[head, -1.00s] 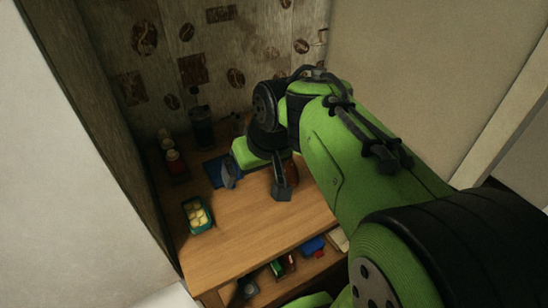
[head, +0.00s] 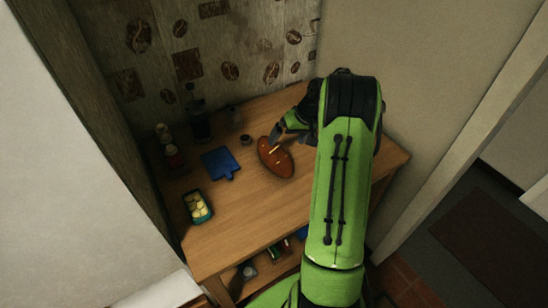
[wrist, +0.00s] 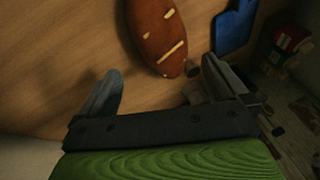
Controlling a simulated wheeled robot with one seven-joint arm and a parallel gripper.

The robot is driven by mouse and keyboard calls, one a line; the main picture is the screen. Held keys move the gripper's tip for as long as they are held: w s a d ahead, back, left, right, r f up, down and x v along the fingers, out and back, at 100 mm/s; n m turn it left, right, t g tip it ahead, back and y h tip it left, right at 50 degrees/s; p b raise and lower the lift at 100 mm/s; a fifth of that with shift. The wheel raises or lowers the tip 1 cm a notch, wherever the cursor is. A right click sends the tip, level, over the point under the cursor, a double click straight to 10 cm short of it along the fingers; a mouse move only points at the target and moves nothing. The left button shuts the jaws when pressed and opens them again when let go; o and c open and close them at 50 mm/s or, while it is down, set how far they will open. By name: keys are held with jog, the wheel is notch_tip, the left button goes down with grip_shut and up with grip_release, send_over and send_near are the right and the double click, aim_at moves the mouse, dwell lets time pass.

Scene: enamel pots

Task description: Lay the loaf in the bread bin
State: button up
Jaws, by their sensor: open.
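The loaf (head: 276,158) is brown and oval with pale score marks, and it lies on the wooden table. My gripper (head: 279,133) is open and empty at the loaf's back right end in the head view, partly hidden by my arm. In the wrist view the loaf (wrist: 155,28) lies beyond my open gripper (wrist: 162,70), with its near end close to the right finger. I cannot tell whether they touch. I cannot make out a bread bin in either view.
A blue board (head: 220,163) lies left of the loaf. A green tray of pale round items (head: 197,207) is at the table's left edge. A dark grinder-like object (head: 199,122) stands at the back. The table front is clear; a shelf below holds several items.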

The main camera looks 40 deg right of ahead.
aim_at(278, 151)
jog(key=b+x, duration=0.1)
jog(key=x, duration=0.8)
jog(key=shift+a+b, duration=0.2)
jog(key=shift+b, duration=0.1)
jog(key=shift+s+r, duration=0.1)
jog(key=shift+c, duration=1.1)
jog(key=c, duration=1.1)
notch_tip(278, 151, up, 10)
jog(key=shift+r+p, duration=0.1)
jog(key=shift+p, duration=1.15)
